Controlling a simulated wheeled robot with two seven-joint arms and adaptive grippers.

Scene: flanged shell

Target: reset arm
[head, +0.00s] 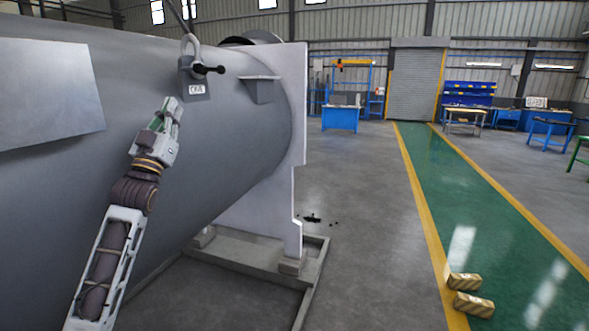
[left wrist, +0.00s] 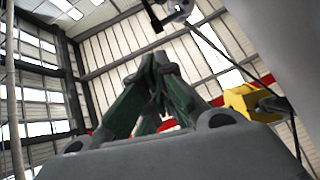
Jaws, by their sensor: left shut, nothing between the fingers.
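My left gripper (head: 171,104) is raised in front of the large grey flanged shell (head: 225,125), its fingers pointing up. Part of a metal fitting (left wrist: 172,12) shows above the tips. I cannot tell whether the gripper touches the shell. My right gripper is in neither view.
The shell has a light end flange (head: 270,190) and rests on a floor frame (head: 312,275). A bracket (head: 260,88) juts from its side. Two striped blocks (head: 474,305) lie by the green walkway (head: 475,200). Blue workbenches (head: 341,118) stand far back. Open floor lies right of the shell.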

